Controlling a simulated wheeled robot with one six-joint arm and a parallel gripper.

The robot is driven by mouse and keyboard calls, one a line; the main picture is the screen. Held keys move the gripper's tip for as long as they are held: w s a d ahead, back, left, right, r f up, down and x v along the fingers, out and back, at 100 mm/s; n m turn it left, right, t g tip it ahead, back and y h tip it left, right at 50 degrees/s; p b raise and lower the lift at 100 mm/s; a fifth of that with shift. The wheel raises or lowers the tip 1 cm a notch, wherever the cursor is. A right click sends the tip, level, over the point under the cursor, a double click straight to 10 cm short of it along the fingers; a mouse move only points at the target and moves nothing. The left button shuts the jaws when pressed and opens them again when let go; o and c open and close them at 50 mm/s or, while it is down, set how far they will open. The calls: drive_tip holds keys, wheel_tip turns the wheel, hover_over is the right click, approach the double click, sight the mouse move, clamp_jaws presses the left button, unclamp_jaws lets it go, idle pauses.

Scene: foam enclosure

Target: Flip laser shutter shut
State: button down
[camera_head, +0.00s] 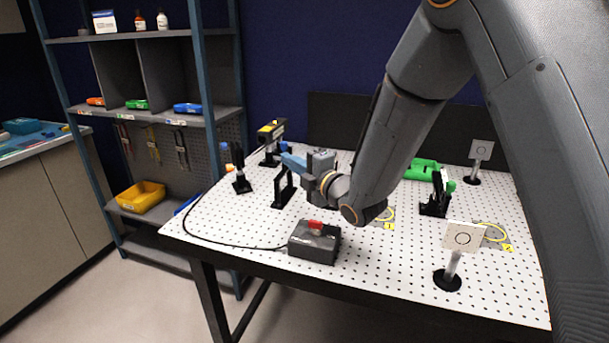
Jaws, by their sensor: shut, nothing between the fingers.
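The laser (271,131), a dark box with a yellow label, stands on a black post at the back left of the white perforated table. A black upright stand (284,188), probably the shutter mount, is in front of it and to the right. My gripper (288,156) reaches left across the table, with its blue fingers shut and empty at the top of this stand. Whether the fingers touch the stand or its flap cannot be told. The fingers partly hide the stand's top, so the flap's position is unclear.
A grey box with a red switch (315,226) sits at the table's front edge, with a black cable running left. A black post (240,170) stands left of my gripper. White target plates (463,237) and a green part (423,169) are to the right. Shelves (150,110) stand behind left.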

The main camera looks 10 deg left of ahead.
drive_tip(key=b+v, duration=0.1)
drive_tip(key=v, duration=0.6)
drive_tip(key=shift+b, duration=0.4)
drive_tip(key=shift+f, duration=0.1)
